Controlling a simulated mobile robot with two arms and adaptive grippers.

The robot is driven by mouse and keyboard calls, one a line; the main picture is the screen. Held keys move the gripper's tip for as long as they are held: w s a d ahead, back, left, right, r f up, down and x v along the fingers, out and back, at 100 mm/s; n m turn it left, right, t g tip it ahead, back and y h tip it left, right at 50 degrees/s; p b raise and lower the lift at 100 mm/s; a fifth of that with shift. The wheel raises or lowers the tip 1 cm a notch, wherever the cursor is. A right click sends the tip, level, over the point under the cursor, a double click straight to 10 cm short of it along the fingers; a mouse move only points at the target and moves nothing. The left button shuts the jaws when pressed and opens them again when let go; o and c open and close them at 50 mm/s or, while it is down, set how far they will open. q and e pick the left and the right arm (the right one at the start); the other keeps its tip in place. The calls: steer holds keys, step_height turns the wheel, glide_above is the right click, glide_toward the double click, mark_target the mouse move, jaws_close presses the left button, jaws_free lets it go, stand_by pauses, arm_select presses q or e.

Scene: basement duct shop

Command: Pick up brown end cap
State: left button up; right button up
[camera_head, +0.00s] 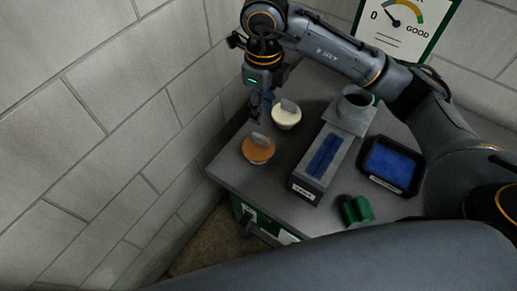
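The brown end cap (257,153) is a round orange-brown piece with a grey upright tab. It rests near the left edge of the grey worktop (235,173). My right gripper (262,118) points down just above and behind this cap in the picture. Its fingers are small and dark, so I cannot tell whether they are open or shut. No held object is visible, and the cap appears to sit on the worktop. My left gripper is not in view.
A cream end cap (286,119) with a grey tab stands close behind and right of the brown one. A block wall rises left.

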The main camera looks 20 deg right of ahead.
steer(key=p, duration=0.1)
glide_above(261, 136)
step_height(261, 136, down, 6)
steer(key=shift+d+f, duration=0.1)
steer(key=shift+d, duration=0.05)
steer(key=shift+f+p, duration=0.3)
steer(key=shift+p, duration=0.15)
steer(key=f+p, duration=0.2)
steer(key=f, duration=0.1)
steer(key=shift+a+f, duration=0.2)
steer(key=shift+f, duration=0.7)
jaws_close()
